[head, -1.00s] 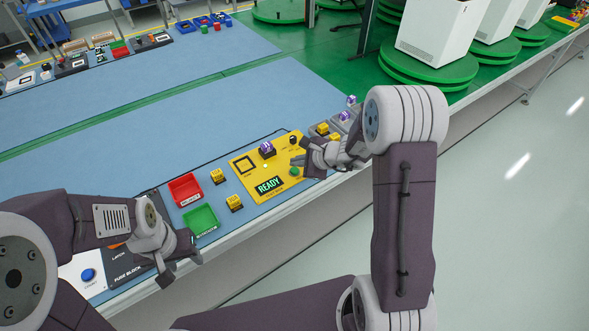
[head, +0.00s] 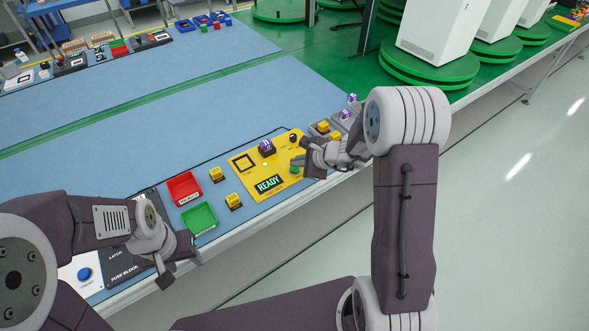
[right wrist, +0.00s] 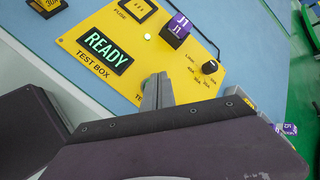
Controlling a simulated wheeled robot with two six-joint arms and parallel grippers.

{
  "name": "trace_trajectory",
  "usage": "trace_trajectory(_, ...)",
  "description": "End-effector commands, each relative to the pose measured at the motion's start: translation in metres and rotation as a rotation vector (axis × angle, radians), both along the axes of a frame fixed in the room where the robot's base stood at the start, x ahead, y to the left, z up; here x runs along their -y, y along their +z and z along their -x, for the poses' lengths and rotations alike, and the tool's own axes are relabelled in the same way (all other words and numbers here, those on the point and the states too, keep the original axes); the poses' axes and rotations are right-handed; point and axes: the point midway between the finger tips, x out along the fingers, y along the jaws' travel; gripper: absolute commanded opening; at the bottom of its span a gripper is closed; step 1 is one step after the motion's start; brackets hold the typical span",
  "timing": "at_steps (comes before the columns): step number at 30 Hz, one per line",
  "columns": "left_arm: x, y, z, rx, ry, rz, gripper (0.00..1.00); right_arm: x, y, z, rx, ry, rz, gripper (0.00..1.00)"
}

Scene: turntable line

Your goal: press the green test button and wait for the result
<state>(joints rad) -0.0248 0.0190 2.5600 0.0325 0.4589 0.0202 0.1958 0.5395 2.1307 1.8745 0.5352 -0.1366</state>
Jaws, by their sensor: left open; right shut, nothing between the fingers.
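The yellow test box (head: 245,180) lies on the blue bench top, and its display (head: 269,184) reads READY; it also shows in the right wrist view (right wrist: 105,50). The green test button (head: 295,170) is at the box's right side, just below my right gripper (head: 297,160). A purple-topped fuse (head: 267,147) sits on the box. My left gripper (head: 180,268) is open and empty at the bench's front edge.
A red tray (head: 184,188) and a green tray (head: 200,218) stand left of the box, with yellow fuses (head: 216,174) beside them. A black knob (right wrist: 209,67) rises from the box. Grey bins (head: 322,128) holding fuses stand right of my right gripper.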

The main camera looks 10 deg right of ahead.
Motion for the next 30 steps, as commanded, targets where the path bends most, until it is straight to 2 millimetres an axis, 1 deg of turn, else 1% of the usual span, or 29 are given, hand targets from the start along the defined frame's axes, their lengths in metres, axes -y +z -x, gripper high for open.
trace_trajectory(8,0.0000,0.0003,0.0000,0.000,0.000,0.000,0.48,0.0000,0.0005,-0.0001,0.000,0.000,0.000,0.00)
trace_trajectory(30,0.0000,-0.0087,0.0000,0.000,0.000,0.000,0.48,0.0000,-0.0065,0.0000,0.000,0.000,0.000,0.00)
